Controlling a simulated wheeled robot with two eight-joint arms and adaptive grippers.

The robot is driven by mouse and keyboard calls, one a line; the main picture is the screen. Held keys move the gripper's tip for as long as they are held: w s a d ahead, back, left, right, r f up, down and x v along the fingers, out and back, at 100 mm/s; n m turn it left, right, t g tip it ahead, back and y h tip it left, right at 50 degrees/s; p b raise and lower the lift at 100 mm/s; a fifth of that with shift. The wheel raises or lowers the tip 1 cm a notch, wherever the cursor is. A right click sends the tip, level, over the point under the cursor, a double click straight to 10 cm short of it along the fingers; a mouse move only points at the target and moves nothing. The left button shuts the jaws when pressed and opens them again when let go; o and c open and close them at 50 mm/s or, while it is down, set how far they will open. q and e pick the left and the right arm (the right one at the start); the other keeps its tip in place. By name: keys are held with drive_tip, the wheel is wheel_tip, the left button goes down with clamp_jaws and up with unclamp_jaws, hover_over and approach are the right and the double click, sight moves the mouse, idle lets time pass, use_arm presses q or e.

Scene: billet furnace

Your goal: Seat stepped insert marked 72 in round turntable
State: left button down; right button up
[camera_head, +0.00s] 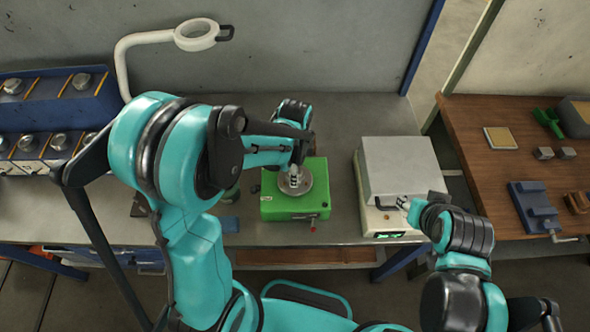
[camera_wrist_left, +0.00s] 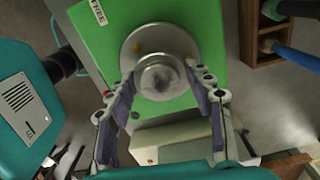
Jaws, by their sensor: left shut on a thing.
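The round turntable (camera_head: 312,200) is a grey metal disc on a green box (camera_head: 265,208) on the bench. In the left wrist view the disc (camera_wrist_left: 187,45) lies beneath a round, shiny stepped insert (camera_wrist_left: 160,76). My left gripper (camera_head: 294,179) is over the disc; in its wrist view the gripper (camera_wrist_left: 166,88) has its fingers on either side of the insert, shut on it. The insert is over the disc, and I cannot tell whether it touches. No number 72 is readable. My right gripper (camera_head: 402,203) is near the front of a grey-white box; its jaws are too small to judge.
The grey-white box (camera_head: 400,165) stands right of the green box. A blue rack (camera_head: 50,110) with several metal pieces is at left, beside a white lamp (camera_head: 130,45). A wooden table (camera_head: 485,160) with a blue vise (camera_head: 533,205) is at right. Bare bench lies between the boxes.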

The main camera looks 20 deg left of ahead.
use_arm(q)
drive_tip(key=shift+f+b, duration=0.4)
drive_tip(key=shift+f, duration=0.05)
drive_tip(key=c, duration=0.9)
unclamp_jaws()
drive_tip(key=shift+r, duration=0.1)
wheel_tip(320, 180, up, 11)
drive_tip(key=p, duration=0.8)
drive_tip(key=shift+s, duration=0.1)
